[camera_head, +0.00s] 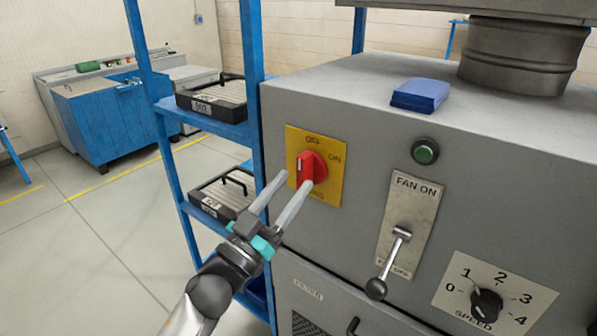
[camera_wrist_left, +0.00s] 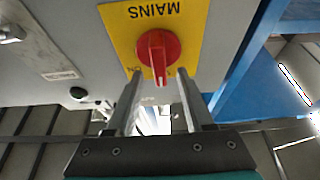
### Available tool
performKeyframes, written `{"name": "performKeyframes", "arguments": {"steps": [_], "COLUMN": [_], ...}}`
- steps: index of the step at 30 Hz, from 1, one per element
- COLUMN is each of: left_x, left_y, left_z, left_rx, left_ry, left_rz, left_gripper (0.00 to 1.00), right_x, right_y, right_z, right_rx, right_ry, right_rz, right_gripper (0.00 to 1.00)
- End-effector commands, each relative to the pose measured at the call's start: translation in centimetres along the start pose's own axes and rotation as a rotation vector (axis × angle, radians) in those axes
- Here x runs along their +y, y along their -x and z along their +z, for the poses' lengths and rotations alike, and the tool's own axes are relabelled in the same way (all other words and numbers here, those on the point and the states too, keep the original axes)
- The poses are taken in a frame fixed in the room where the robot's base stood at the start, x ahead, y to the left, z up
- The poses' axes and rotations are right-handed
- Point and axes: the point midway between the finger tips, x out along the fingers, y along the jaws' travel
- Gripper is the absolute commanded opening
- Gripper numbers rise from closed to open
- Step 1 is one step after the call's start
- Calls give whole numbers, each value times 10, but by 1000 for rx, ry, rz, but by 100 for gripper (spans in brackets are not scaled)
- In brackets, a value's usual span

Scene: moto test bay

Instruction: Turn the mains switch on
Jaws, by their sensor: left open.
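The mains switch is a red rotary knob (camera_head: 311,163) on a yellow plate (camera_head: 332,184) at the left of the grey machine's front. Its grip, with a white line, points up towards OFF; ON is marked to the right. In the left wrist view the red knob (camera_wrist_left: 158,48) appears upside down below the word MAINS. My left gripper (camera_head: 295,181) is open, its two fingertips close to the knob. In the left wrist view the fingertips (camera_wrist_left: 160,73) lie either side of the grip's end. Whether they touch it I cannot tell. My right gripper is not in view.
Right of the switch are a green button (camera_head: 425,151), a fan lever (camera_head: 390,265) pointing down and a speed dial (camera_head: 486,305). A blue box (camera_head: 420,94) lies on top. A blue shelf rack (camera_head: 252,75) with black trays (camera_head: 213,95) stands close at left.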

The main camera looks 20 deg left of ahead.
Motion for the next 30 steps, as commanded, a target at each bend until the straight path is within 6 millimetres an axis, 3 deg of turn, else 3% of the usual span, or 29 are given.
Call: {"name": "performKeyframes", "arguments": {"steps": [7,19,30], "left_x": [0,0,0], "left_y": [-26,-31,-31], "left_z": [0,0,0], "left_rx": [1,0,0], "left_ry": [0,0,0], "left_rz": [0,0,0], "left_gripper": [52,52,12], "right_x": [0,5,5], "right_y": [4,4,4], "right_z": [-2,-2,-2], "right_rx": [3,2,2], "right_ry": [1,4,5], "right_rz": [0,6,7], "right_gripper": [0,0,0]}}
